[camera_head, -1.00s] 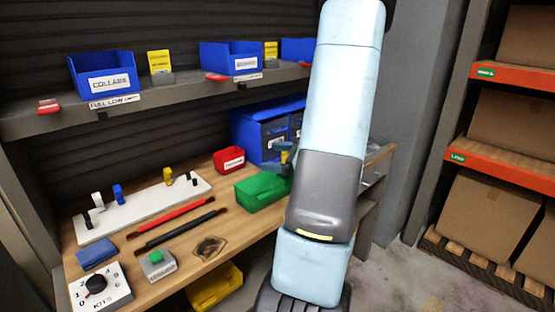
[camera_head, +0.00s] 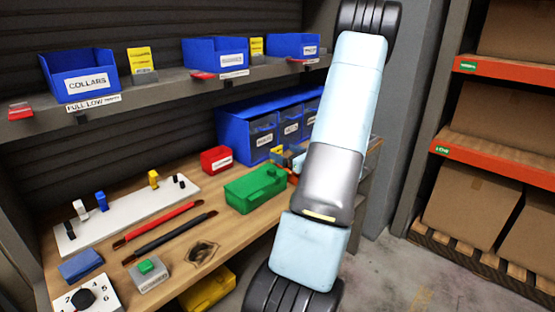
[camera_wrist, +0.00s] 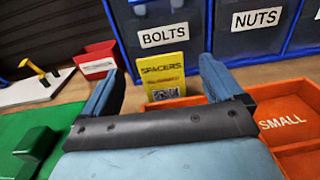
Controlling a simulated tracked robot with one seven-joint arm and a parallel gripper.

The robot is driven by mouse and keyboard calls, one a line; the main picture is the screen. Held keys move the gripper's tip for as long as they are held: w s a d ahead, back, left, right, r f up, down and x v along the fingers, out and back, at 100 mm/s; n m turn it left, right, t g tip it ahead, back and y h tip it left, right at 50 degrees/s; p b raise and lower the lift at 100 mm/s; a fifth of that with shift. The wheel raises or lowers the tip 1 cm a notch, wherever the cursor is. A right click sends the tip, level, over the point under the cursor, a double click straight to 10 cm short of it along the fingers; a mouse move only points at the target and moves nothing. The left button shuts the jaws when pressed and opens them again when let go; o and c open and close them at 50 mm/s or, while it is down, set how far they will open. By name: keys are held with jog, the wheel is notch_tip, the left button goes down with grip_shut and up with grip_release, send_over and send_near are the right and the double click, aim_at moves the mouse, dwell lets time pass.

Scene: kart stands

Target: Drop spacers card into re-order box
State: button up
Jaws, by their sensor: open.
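The yellow spacers card (camera_wrist: 163,75) stands upright in front of the bolts drawer in the wrist view. It also shows small beside my arm in the head view (camera_head: 277,152). My gripper (camera_wrist: 162,66) is open, with one blue finger on each side of the card in the picture. I see no contact; whether the fingertips reach around the card is unclear. A small red box with a white label (camera_wrist: 95,64) stands left of the card, and in the head view it is on the bench (camera_head: 216,160). Its label is too blurred to read.
An orange tray (camera_wrist: 298,95) marked small lies right of the card. Blue drawers (camera_head: 234,138) stand behind. A green case (camera_head: 256,188) lies left of my gripper. A red and a black bar (camera_head: 175,236) lie on the bench. A shelf with blue bins (camera_head: 80,75) hangs above.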

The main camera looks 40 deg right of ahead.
aim_at(277, 148)
jog(key=shift+w+a, duration=0.15)
jog(key=shift+w, duration=3.2)
jog(key=c, duration=1.1)
jog(key=shift+r, duration=0.15)
